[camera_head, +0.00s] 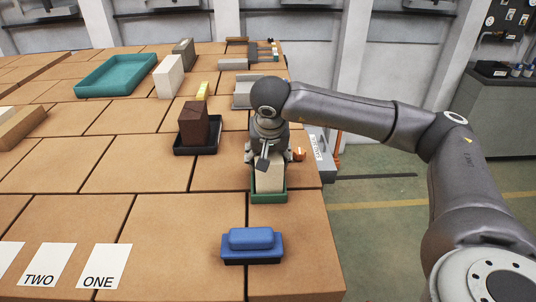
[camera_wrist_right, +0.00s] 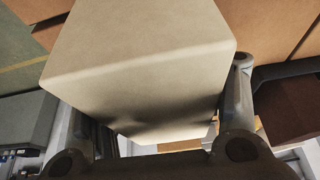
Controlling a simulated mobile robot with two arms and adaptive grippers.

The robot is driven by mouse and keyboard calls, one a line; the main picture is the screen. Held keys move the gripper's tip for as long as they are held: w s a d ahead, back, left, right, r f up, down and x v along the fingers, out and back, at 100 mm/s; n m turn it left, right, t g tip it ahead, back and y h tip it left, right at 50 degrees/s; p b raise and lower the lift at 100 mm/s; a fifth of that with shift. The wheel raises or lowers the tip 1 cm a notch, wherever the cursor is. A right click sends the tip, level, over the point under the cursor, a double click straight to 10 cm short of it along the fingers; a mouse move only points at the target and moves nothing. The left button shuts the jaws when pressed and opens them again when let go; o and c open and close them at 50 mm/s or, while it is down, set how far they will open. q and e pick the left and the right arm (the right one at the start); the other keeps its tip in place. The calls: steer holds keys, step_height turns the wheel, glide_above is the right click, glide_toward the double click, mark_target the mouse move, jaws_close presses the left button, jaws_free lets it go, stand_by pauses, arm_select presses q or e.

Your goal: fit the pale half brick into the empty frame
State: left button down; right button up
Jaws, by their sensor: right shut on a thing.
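The pale half brick (camera_head: 270,177) is upright at the green frame (camera_head: 269,197) near the table's right edge. Its lower part is hidden by the frame's near wall, so I cannot tell how deep it sits. My right gripper (camera_head: 268,158) comes down from above and is shut on the brick's upper part. In the right wrist view the pale half brick (camera_wrist_right: 140,65) fills the middle, between the two fingers of my right gripper (camera_wrist_right: 165,130). My left gripper is not in view.
A dark brown brick (camera_head: 194,125) stands in a black frame (camera_head: 197,151) to the left. A blue block (camera_head: 252,239) lies in front. A teal tray (camera_head: 116,76) and a cream block (camera_head: 169,76) stand farther back. Cards marked ONE (camera_head: 100,267) and TWO (camera_head: 47,266) lie front left.

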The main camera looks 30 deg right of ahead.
steer(key=o, duration=1)
steer(key=shift+f, duration=0.15)
steer(key=o, duration=0.5)
steer(key=shift+r, duration=0.3)
steer(key=shift+a+r, duration=0.15)
steer(key=shift+r, duration=0.1)
steer(key=b+v, duration=0.2)
steer(key=v, duration=0.9)
steer(key=shift+s+r, duration=0.15)
